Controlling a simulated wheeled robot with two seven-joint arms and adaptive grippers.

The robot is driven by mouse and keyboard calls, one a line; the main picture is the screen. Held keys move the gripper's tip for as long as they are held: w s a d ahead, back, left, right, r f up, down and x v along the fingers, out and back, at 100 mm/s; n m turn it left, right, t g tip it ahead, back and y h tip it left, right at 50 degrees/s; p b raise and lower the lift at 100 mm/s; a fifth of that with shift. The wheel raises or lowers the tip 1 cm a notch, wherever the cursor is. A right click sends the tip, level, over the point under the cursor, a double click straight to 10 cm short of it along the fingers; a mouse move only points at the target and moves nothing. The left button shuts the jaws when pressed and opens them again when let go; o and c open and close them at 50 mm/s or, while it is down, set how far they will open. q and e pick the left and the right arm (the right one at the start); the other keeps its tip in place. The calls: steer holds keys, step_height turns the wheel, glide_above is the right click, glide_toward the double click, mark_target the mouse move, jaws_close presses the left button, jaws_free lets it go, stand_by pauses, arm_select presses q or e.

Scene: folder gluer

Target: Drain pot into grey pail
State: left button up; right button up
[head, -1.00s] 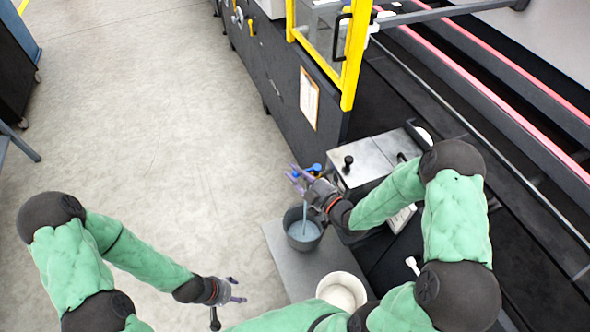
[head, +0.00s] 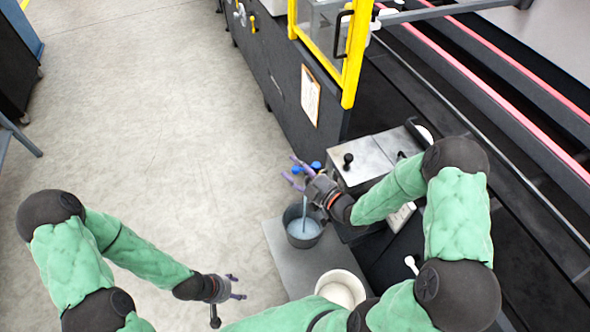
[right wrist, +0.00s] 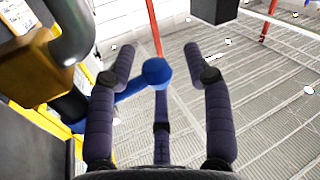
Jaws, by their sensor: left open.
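The grey pail (head: 304,234) stands upright on a grey platform. A thin pale-blue stream (head: 305,208) falls into it, and pale-blue liquid shows inside. The pot appears to be the metal-topped box (head: 372,160) with a black knob, beside my right arm; the stream's outlet is hidden. My right gripper (head: 289,170) is above the pail with its fingers spread. The right wrist view shows a blue lever with a ball end (right wrist: 157,73) between its spread fingers, apparently not gripped. My left gripper (head: 236,286) is open and empty, low over the floor left of the platform.
A white bucket (head: 342,287) stands at the front of the grey platform (head: 289,262). The dark machine with a yellow-framed guard (head: 350,55) fills the right side.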

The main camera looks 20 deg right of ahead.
steer(key=shift+s, duration=0.15)
steer(key=shift+s+d+f, duration=0.1)
steer(key=shift+s+d, duration=0.05)
steer(key=shift+d, duration=0.05)
steer(key=v, duration=1.1)
steer(key=shift+s, duration=0.2)
